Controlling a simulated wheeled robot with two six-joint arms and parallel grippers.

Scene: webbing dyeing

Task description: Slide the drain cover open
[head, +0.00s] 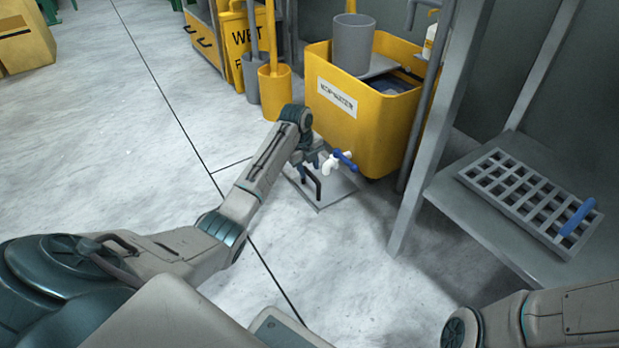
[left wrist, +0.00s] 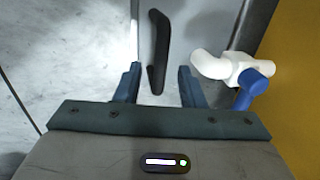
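The drain cover (head: 336,188) is a flat grey metal plate on the floor below the yellow mop-water tub, with an upright black handle (head: 318,187). In the left wrist view the drain cover (left wrist: 205,35) lies beneath the handle (left wrist: 159,50). My left gripper (head: 309,163) is above the plate, partly hiding it. Its two blue fingers (left wrist: 158,84) are apart, with the near end of the handle between them. I see a gap on both sides, so the fingers do not grip it. My right gripper is outside both views.
A white spigot with a blue lever (head: 340,161) sticks out of the yellow tub (head: 368,128), close right of my left gripper; it also shows in the left wrist view (left wrist: 225,68). A grey shelf (head: 450,190) holds a grate (head: 520,195).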

